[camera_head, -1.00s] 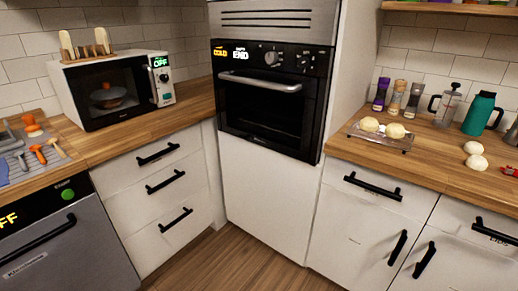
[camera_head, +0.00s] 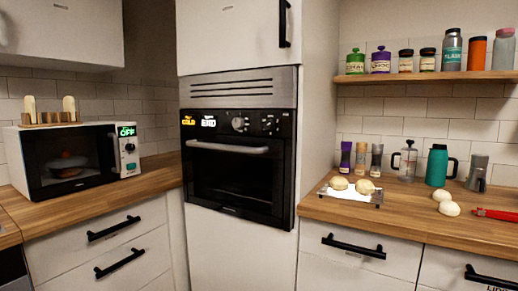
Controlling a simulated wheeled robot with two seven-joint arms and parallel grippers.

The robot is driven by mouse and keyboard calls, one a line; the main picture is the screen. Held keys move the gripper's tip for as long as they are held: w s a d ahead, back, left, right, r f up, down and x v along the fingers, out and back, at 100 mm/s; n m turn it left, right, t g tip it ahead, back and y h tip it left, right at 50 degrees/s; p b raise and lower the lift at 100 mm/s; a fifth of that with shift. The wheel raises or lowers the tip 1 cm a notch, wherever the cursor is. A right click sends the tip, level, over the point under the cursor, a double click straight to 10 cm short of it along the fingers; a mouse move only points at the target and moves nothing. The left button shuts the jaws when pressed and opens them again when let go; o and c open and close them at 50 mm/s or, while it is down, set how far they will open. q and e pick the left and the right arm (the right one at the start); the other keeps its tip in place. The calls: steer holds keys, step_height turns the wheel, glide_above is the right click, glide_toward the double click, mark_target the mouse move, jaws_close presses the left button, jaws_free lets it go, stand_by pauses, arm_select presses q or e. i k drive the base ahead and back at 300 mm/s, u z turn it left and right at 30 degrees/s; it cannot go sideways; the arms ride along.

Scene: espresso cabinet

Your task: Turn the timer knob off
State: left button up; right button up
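The built-in oven (camera_head: 240,165) stands in the middle of the view in a tall white cabinet. Its black control panel shows a yellow "COLD" and a white "END" readout. I cannot tell which of these is the timer knob. The microwave (camera_head: 72,160) at the left has a green "OFF" display and a knob (camera_head: 130,147) on its right panel. Neither of my grippers is in view.
A wooden counter (camera_head: 420,222) at the right holds a tray (camera_head: 325,190) with bread, spice bottles, a press, a teal jug and white balls. A shelf (camera_head: 430,76) with jars hangs above. The oven door's handle (camera_head: 227,149) sticks out below the panel.

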mark_target(268, 125)
steer(key=z, duration=0.6)
steer(key=i, duration=1)
steer(key=u, duration=0.3)
